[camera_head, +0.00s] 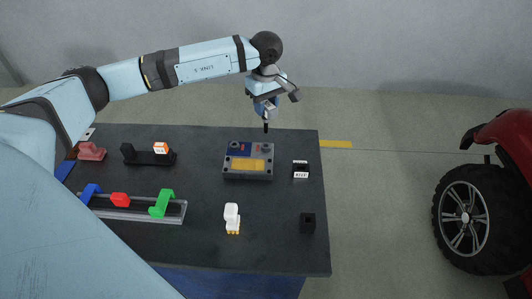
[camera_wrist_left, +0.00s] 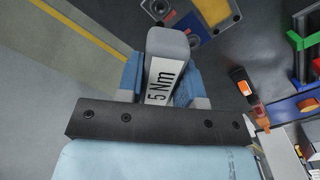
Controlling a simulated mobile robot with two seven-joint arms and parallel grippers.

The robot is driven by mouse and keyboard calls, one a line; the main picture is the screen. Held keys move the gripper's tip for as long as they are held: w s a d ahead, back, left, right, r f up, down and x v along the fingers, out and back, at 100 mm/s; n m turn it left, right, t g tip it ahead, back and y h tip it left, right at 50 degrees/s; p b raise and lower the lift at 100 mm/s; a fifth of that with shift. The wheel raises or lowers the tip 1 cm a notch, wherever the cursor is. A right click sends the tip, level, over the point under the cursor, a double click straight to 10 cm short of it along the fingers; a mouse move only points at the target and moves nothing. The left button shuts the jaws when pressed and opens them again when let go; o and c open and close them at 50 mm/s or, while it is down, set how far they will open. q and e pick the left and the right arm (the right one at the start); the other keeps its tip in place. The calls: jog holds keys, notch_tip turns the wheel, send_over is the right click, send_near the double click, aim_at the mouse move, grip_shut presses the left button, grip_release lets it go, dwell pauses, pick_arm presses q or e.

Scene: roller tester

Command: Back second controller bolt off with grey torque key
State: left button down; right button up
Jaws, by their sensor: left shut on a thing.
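My left gripper (camera_head: 266,100) is shut on the grey torque key, which carries a "5 Nm" label in the left wrist view (camera_wrist_left: 168,75). The gripper's blue fingers (camera_wrist_left: 160,85) stand on both sides of the key. In the head view the key's dark shaft (camera_head: 266,127) points down, near the far right corner of the controller (camera_head: 247,175). The controller is a grey box with a blue and a yellow panel, lying on the dark table. It shows partly at the top of the left wrist view (camera_wrist_left: 218,10). I cannot tell whether the tip touches a bolt. My right gripper is not in view.
The dark table (camera_head: 270,255) also holds a black block with a white label (camera_head: 300,171), a black block (camera_head: 307,223), a white-and-yellow piece (camera_head: 232,215), a rail with coloured clips (camera_head: 135,215) and a black holder (camera_head: 135,155). A red vehicle (camera_head: 505,135) stands right.

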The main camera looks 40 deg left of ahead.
pick_arm(q)
jog(key=shift+m, duration=0.3)
jog(key=shift+r, duration=0.1)
jog(key=shift+f+m+b, duration=0.2)
jog(key=shift+m+b, duration=0.35)
jog(key=shift+m, duration=0.05)
jog(key=m+b, duration=0.2)
jog(key=m, duration=0.2)
jog(key=shift+r+m, duration=0.2)
jog(key=shift+m, duration=0.3)
